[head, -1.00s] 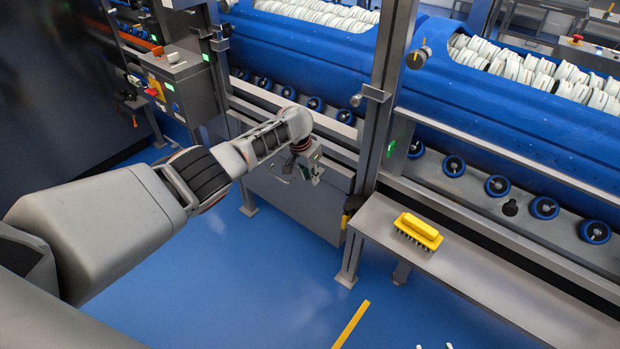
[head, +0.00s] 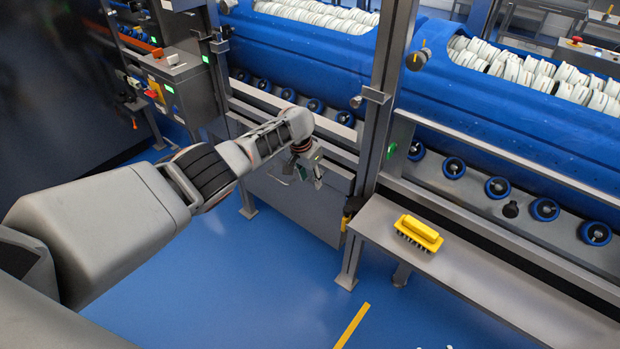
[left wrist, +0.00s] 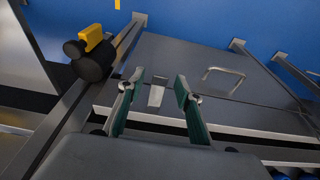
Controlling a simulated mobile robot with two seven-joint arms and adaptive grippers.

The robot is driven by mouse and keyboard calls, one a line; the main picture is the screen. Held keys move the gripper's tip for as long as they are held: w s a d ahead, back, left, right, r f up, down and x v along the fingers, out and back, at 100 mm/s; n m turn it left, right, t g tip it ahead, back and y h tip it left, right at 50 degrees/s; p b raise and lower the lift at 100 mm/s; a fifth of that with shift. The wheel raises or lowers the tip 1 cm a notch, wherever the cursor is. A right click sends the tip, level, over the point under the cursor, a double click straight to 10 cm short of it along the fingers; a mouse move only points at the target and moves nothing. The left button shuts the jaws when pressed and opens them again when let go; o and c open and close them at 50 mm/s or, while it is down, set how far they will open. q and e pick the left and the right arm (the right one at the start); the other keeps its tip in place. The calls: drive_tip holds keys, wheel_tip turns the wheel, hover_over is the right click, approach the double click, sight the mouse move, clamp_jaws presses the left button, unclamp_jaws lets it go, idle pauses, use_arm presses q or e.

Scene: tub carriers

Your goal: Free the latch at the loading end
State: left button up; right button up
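My left gripper (head: 312,178) hangs in front of the grey panel below the blue tub line, left of the upright post. In the left wrist view its two green-lined fingers (left wrist: 158,84) are apart with nothing held. A small pale metal tab (left wrist: 156,95) on the panel shows between the fingers, apart from both. It looks like a latch, but I cannot tell for sure; the arm hides it in the head view. A bent wire handle (left wrist: 224,80) sits to its right on the panel. My right gripper is not in view.
A black and yellow fitting (head: 350,208) sits low on the upright post (head: 385,110), near the gripper. A yellow brush (head: 418,233) lies on the grey bench (head: 470,275). A control box (head: 185,88) stands at the left. The blue floor (head: 250,290) is clear.

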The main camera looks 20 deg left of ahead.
use_arm(q)
drive_tip(key=shift+r, duration=0.6)
drive_tip(key=v, duration=1.1)
drive_tip(key=shift+s+f, duration=0.1)
drive_tip(key=s+d+f+t+h, duration=0.15)
drive_tip(key=s+d+f, duration=0.25)
drive_tip(key=s+f, duration=0.45)
drive_tip(key=s+d+f+t+h, duration=0.15)
drive_tip(key=s+d+f, duration=0.35)
drive_tip(key=f, duration=0.7)
drive_tip(key=s+a+r+t, duration=0.1)
drive_tip(key=s+a+t, duration=0.1)
drive_tip(key=s, duration=0.9)
drive_tip(key=s+a+r+t+y, duration=0.1)
drive_tip(key=s+a+t, duration=0.1)
drive_tip(key=s, duration=1)
drive_tip(key=shift+s+a+t, duration=0.15)
drive_tip(key=shift+s+t, duration=0.15)
drive_tip(key=shift+t, duration=0.3)
drive_tip(key=shift+f, duration=0.1)
